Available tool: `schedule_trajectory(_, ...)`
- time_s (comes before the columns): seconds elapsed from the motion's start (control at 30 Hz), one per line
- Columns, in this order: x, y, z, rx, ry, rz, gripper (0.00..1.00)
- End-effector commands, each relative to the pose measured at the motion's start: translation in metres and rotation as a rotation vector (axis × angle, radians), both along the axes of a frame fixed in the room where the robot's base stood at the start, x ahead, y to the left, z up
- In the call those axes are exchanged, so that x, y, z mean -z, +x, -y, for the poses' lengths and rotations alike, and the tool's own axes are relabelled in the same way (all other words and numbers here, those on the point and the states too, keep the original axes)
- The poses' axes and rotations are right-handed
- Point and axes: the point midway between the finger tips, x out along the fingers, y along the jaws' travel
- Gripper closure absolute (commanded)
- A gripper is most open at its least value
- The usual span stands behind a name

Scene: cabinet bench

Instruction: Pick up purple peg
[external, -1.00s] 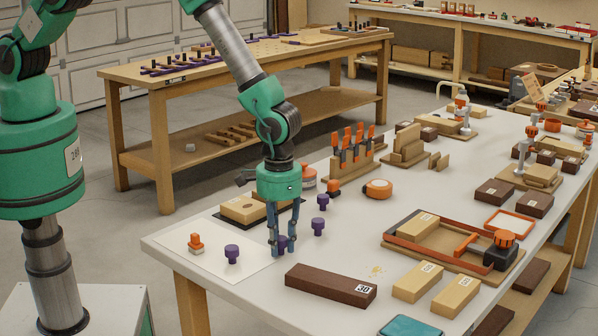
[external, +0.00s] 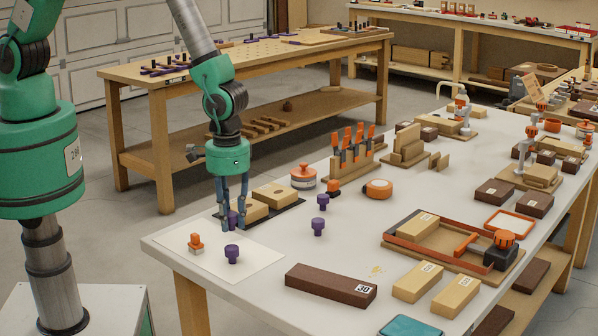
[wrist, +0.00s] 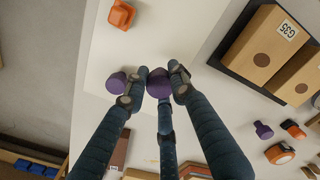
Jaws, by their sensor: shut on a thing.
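A purple peg (external: 233,219) is held between the fingers of my gripper (external: 231,222). The gripper is over the white mat (external: 262,252), near its back edge. In the wrist view the held peg (wrist: 158,83) sits between the fingertips of my gripper (wrist: 155,88). Whether the peg touches the mat is hard to tell. Another purple peg (external: 232,254) stands on the mat in front of the gripper.
An orange-topped piece (external: 196,243) stands on the mat to the left. Wooden blocks (external: 277,195) on a black tray lie close behind and right of the gripper. A long dark brown block (external: 330,285) lies at the front. The table between it and the pegs is clear.

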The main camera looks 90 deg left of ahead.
Motion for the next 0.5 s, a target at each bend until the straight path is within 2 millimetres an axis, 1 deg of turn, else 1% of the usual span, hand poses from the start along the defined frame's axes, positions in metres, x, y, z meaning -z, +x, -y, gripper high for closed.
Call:
schedule_trajectory(0.03, -0.002, -0.007, -0.003, 0.000, 0.000, 0.000, 0.91)
schedule_trajectory(0.2, -0.003, -0.023, -0.011, 0.000, 0.000, 0.000, 0.91)
schedule_trajectory(0.33, -0.003, -0.030, -0.014, 0.000, 0.000, 0.000, 0.91)
schedule_trajectory(0.5, -0.003, -0.033, -0.015, 0.000, 0.000, 0.000, 0.91)
